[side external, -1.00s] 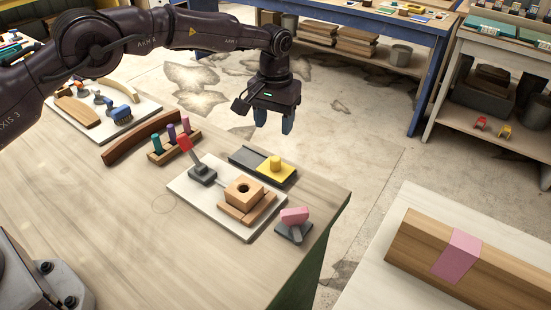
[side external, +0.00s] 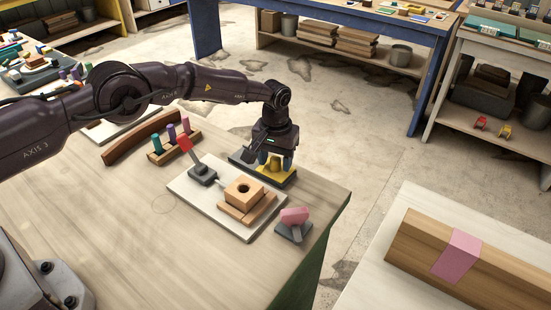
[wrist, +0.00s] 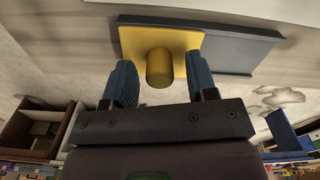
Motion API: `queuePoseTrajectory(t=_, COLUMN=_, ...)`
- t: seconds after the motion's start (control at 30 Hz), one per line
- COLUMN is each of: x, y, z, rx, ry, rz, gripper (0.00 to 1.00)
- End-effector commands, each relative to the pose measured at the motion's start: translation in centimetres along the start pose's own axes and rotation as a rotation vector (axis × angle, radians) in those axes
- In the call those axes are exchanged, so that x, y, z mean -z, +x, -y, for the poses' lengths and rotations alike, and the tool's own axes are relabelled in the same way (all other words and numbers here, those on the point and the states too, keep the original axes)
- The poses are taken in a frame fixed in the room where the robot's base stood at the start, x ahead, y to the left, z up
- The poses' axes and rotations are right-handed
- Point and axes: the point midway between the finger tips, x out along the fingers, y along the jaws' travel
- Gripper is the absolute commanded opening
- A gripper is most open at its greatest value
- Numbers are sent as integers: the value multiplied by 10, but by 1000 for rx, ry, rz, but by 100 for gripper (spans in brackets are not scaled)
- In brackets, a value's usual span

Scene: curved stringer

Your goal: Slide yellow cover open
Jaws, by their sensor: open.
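The yellow cover (side external: 285,175) is a flat plate with a round yellow knob (wrist: 159,68) standing on it. It sits on a dark grey track (side external: 240,156), at the track's right end in the side view. In the wrist view the bare grey track (wrist: 230,52) extends to the right of the cover. My gripper (side external: 275,160) is over the cover, its fingers pointing down. In the wrist view its two blue-grey fingers (wrist: 160,80) are apart, one on each side of the knob. I cannot tell whether either finger touches it.
A white board (side external: 185,190) with a red-handled lever (side external: 186,146) and a wooden block with a hole (side external: 243,190) lies in front of the track. A pink-topped switch (side external: 294,216) is near the table's right edge. A peg rack (side external: 172,142) stands to the left.

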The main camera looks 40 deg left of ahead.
Motion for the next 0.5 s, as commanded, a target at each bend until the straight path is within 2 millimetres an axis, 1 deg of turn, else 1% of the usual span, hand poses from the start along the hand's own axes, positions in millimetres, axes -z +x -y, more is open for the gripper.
queuePoseTrajectory(t=0.27, x=0, y=2, z=0, rx=0, ry=0, rz=0, gripper=52)
queuePoseTrajectory(t=0.3, x=0, y=2, z=0, rx=0, ry=0, rz=0, gripper=50)
queuePoseTrajectory(t=0.47, x=0, y=2, z=0, rx=0, ry=0, rz=0, gripper=13)
queuePoseTrajectory(t=0.5, x=0, y=2, z=0, rx=0, ry=0, rz=0, gripper=4)
